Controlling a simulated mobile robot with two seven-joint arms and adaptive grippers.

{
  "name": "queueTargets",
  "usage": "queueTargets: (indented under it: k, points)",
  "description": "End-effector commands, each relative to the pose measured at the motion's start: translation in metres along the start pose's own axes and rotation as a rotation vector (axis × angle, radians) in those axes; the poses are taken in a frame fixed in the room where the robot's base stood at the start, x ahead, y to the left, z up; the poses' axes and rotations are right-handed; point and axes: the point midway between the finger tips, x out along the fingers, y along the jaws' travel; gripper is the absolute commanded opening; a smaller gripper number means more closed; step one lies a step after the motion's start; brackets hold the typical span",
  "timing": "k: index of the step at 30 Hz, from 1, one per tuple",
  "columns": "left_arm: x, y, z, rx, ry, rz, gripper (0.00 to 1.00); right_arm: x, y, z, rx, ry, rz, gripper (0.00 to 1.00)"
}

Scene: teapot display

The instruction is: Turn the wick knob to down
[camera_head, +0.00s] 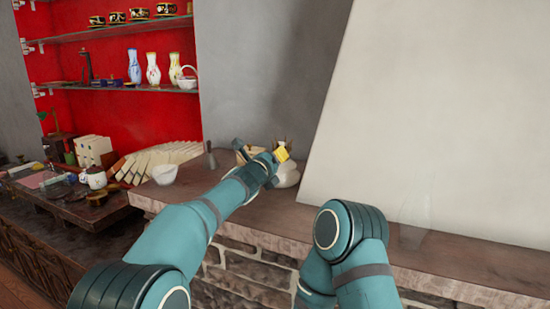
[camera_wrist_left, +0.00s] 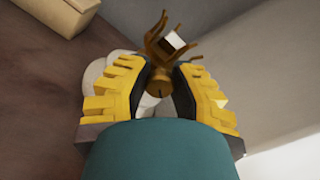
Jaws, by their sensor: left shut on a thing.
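A white oil lamp (camera_head: 288,176) with a brass burner stands on the stone ledge, partly hidden by my left arm in the head view. In the left wrist view its rounded white body (camera_wrist_left: 97,72) and the brass prongs (camera_wrist_left: 158,45) show. The brass wick knob (camera_wrist_left: 158,82) sits between the yellow finger pads of my left gripper (camera_wrist_left: 157,92). That gripper is shut on the knob; it also shows in the head view (camera_head: 281,155), in front of the lamp's top. Only links of my right arm show, and its gripper is out of view.
A small beige box (camera_head: 246,153) and a dark bottle-shaped object (camera_head: 210,155) are left of the lamp on the ledge (camera_head: 235,208). A large pale slanted panel (camera_head: 440,130) rises at the right.

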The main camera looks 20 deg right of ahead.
Motion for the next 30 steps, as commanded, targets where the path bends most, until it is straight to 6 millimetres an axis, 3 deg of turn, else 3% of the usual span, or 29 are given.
queueTargets:
  k: [14, 15, 17, 30]
  points:
    - [-0.0003, 0.0001, 0.0014, -0.014, -0.002, 0.000, 0.00, -0.0001, 0.0000, -0.0002, 0.000, 0.000, 0.000, 0.47]
    - [-0.0003, 0.0001, 0.0015, -0.014, -0.002, 0.000, 0.39, -0.0001, 0.0000, -0.0002, 0.000, 0.000, 0.000, 0.47]
    - [-0.0003, 0.0002, 0.0013, -0.014, -0.002, 0.000, 0.56, -0.0001, 0.0000, -0.0002, 0.000, 0.000, 0.000, 0.47]
    - [-0.0044, -0.0013, 0.0005, -0.012, 0.001, -0.001, 0.56, -0.0001, -0.0001, -0.0002, 0.000, 0.000, 0.000, 0.47]
